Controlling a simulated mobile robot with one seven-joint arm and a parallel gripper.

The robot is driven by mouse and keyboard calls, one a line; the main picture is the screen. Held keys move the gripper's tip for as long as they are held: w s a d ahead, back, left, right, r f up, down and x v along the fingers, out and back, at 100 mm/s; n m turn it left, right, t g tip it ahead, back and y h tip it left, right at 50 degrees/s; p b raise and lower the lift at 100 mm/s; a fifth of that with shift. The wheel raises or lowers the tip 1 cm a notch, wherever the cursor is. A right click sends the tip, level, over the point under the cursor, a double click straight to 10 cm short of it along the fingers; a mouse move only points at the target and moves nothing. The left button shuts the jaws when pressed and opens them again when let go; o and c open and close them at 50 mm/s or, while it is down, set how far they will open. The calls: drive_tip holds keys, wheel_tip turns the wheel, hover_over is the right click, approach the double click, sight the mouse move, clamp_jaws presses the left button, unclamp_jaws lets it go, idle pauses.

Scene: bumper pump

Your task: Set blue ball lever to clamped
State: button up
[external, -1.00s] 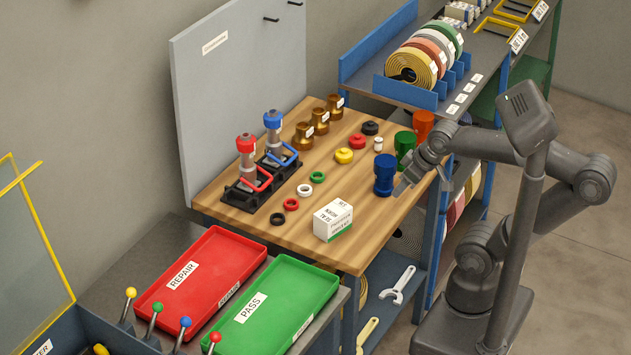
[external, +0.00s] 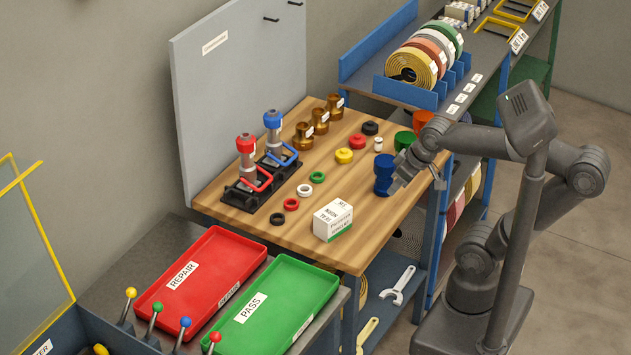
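The blue ball lever (external: 185,323) stands at the lower left, in a row of levers on a blue panel, between a green ball lever (external: 155,309) and a red ball lever (external: 214,338). Its metal stem leans slightly. Its base and any position marking are too small or hidden to read. My gripper (external: 397,185) is at the right edge of the wooden table, beside a blue cylinder part, far from the lever. Its fingers are small and dark, so I cannot tell whether they are open or touching that part.
The wooden table (external: 300,225) holds a white box (external: 333,220), several rings, brass parts and two pumps in a black stand. A red tray (external: 210,250) and a green tray (external: 300,275) lie between the table and the levers. A yellow ball lever (external: 130,293) is at the row's far end.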

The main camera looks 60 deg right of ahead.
sight(185, 329)
drive_tip(key=w+a+y, duration=0.1)
drive_tip(key=w+a, duration=0.2)
drive_tip(key=w+a+f+m+g+y, duration=0.1)
drive_tip(key=w+a, duration=0.1)
drive_tip(key=a, duration=0.1)
drive_tip(key=w+a+m+g, duration=0.1)
drive_tip(key=w+a, duration=0.2)
drive_tip(key=shift+w+f+y, duration=0.25)
drive_tip(key=shift+w+y, duration=0.1)
drive_tip(key=shift+y, duration=0.05)
clamp_jaws()
drive_tip(key=w+a+f+m+g+y, duration=0.1)
drive_tip(key=w+a+f+m+y, duration=0.3)
drive_tip(key=w+a, duration=0.3)
drive_tip(key=w+a+f+m+g+y, duration=0.2)
drive_tip(key=w+a+f+m+y, duration=0.2)
drive_tip(key=a, duration=0.8)
drive_tip(key=w+a+f+m+g+y, duration=0.2)
drive_tip(key=w+a+f+m+y, duration=0.2)
drive_tip(key=w+a, duration=0.6)
drive_tip(key=shift+w+f+m, duration=0.4)
drive_tip(key=shift+w+f, duration=0.05)
drive_tip(key=shift+f, duration=0.95)
